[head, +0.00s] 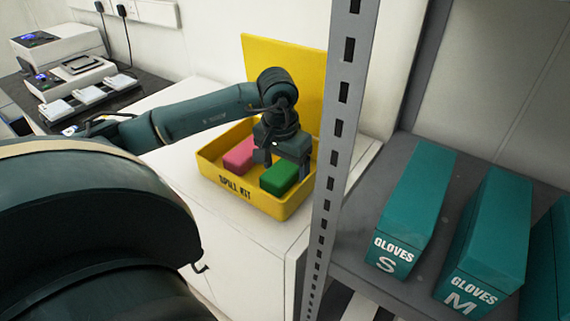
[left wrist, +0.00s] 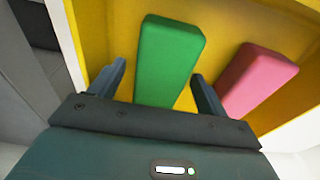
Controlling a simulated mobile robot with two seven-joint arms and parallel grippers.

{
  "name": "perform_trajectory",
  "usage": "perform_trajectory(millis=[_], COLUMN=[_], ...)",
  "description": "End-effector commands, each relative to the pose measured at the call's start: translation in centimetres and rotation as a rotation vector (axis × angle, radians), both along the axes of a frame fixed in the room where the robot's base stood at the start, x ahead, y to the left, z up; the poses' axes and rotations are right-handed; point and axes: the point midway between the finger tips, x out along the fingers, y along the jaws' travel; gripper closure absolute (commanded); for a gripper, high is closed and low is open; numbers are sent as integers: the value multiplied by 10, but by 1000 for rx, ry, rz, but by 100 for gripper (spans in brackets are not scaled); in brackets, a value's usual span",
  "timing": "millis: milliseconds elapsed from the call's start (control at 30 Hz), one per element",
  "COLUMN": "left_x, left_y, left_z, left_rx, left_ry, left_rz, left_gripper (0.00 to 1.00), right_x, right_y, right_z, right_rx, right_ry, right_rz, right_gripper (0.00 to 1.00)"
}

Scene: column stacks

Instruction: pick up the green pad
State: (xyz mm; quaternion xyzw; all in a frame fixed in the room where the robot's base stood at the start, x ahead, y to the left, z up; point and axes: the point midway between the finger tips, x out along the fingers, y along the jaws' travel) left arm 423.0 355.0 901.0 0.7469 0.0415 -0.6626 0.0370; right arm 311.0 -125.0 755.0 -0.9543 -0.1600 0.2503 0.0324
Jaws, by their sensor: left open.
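The green pad (head: 280,177) lies in the yellow spill kit box (head: 243,200), beside a pink pad (head: 240,155). My left gripper (head: 283,160) is over the box, just above the green pad, pointing down. In the left wrist view the open fingers (left wrist: 160,85) are on either side of the near part of the green pad (left wrist: 168,58), with the right finger between it and the pink pad (left wrist: 258,75). I cannot tell whether the fingers touch the pad. My right gripper is not in view.
The box's raised yellow lid (head: 285,75) stands behind my gripper. A grey perforated shelf post (head: 341,120) rises close to the box's right side. Teal glove boxes (head: 412,205) stand on the shelf. The white counter (head: 190,185) is clear left of the box.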

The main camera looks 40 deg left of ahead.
Motion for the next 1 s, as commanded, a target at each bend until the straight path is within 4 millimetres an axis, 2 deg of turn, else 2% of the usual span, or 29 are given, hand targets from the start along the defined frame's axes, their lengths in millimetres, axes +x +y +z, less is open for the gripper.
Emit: perform_trajectory(millis=[233, 800, 1000], left_x=[0, 0, 1], left_y=[0, 0, 0], left_z=[-1, 0, 0], left_rx=[0, 0, 0], left_ry=[-1, -2, -2], left_rz=[0, 0, 0], left_gripper=[25, 72, 72], right_x=[0, 0, 0], right_y=[0, 0, 1], right_z=[0, 0, 0], right_rx=[0, 0, 0], right_ry=[1, 1, 1], right_rz=[0, 1, 1], right_gripper=[24, 24, 24])
